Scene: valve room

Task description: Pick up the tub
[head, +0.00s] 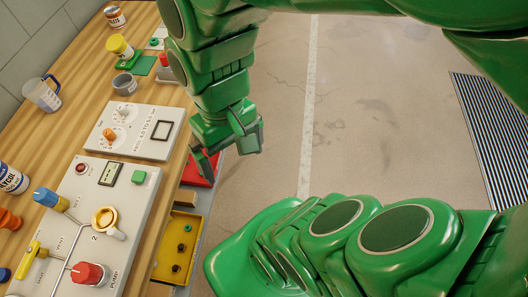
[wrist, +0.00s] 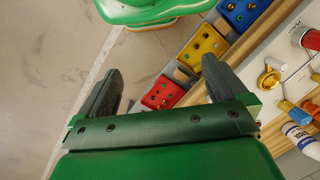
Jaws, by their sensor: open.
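A small grey tub (head: 124,84) stands on the wooden workbench (head: 165,93) in the head view, behind the white dial panel and in front of a green pad. It is open at the top. My gripper (head: 228,153) hangs at the bench's right edge, to the right of the dial panel, well apart from the tub. In the wrist view my gripper (wrist: 161,72) has its two dark fingers spread wide, with nothing held between them. The tub does not show in the wrist view.
The dial panel (head: 132,131) and valve panel (head: 77,228) cover the near bench. A yellow-lidded container (head: 120,46), a jug (head: 42,94) and a can (head: 115,16) stand around the tub. Below the bench edge are yellow (head: 178,252) and red (wrist: 163,93) bins.

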